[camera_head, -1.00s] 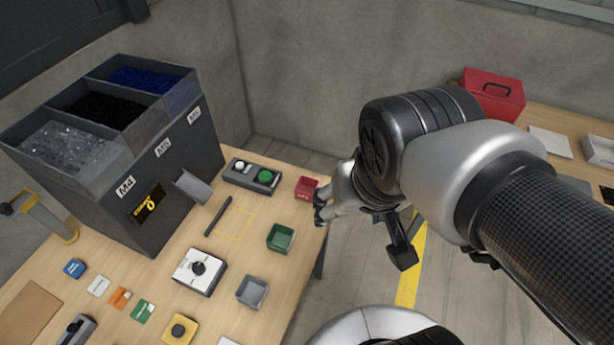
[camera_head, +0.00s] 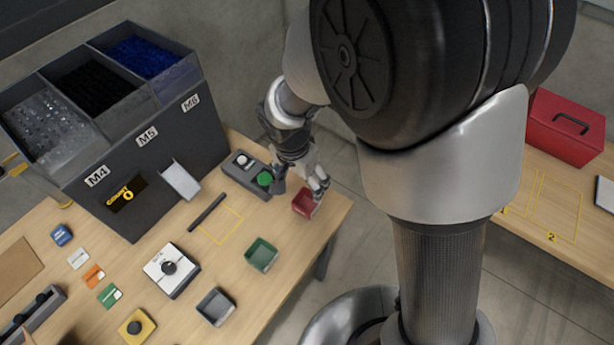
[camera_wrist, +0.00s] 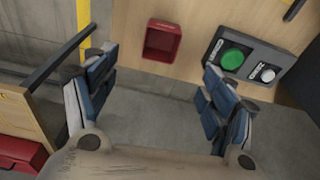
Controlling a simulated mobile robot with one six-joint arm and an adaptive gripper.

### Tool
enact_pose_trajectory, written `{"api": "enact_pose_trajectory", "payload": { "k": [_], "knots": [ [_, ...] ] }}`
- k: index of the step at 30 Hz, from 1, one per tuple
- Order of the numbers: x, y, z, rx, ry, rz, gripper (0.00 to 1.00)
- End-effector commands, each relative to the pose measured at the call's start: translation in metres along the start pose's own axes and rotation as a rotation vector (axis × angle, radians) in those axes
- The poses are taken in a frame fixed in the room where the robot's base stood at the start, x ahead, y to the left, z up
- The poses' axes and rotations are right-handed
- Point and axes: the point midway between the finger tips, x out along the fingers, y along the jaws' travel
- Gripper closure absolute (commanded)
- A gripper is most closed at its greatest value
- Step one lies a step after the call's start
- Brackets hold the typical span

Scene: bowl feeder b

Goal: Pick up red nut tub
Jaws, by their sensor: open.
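The red nut tub (camera_head: 304,204) is a small open-topped box near the right edge of the feeder table. It also shows in the wrist view, as the red tub (camera_wrist: 161,40) at the top middle, upright and empty-looking. My gripper (camera_head: 299,188) is right above or beside the tub in the head view; the exact gap cannot be told there. In the wrist view my gripper (camera_wrist: 152,80) is open, with nothing between its fingers. The tub lies ahead of the fingertips, roughly between their lines.
A control box with a green button (camera_head: 265,179) stands just left of the tub. A green tub (camera_head: 261,255) and a grey tub (camera_head: 216,306) sit nearer. The feeder (camera_head: 140,150) stands at the back left. A red toolbox (camera_head: 565,127) is on another table at right.

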Motion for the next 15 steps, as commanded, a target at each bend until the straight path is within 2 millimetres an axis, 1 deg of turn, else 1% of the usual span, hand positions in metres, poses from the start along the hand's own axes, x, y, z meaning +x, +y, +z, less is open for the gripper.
{"api": "enact_pose_trajectory", "payload": {
  "k": [1, 6, 10, 12, 15],
  "knots": [
    [0.017, 0.001, 0.001, 0.0, -0.003, 0.004, 0.23],
    [0.054, 0.001, 0.001, 0.001, -0.002, 0.003, 0.23],
    [0.075, 0.001, 0.0, -0.001, -0.002, 0.002, 0.23],
    [0.082, 0.001, 0.0, 0.0, -0.002, 0.002, 0.23],
    [0.087, 0.0, 0.0, 0.001, -0.001, 0.0, 0.23]
  ]
}}
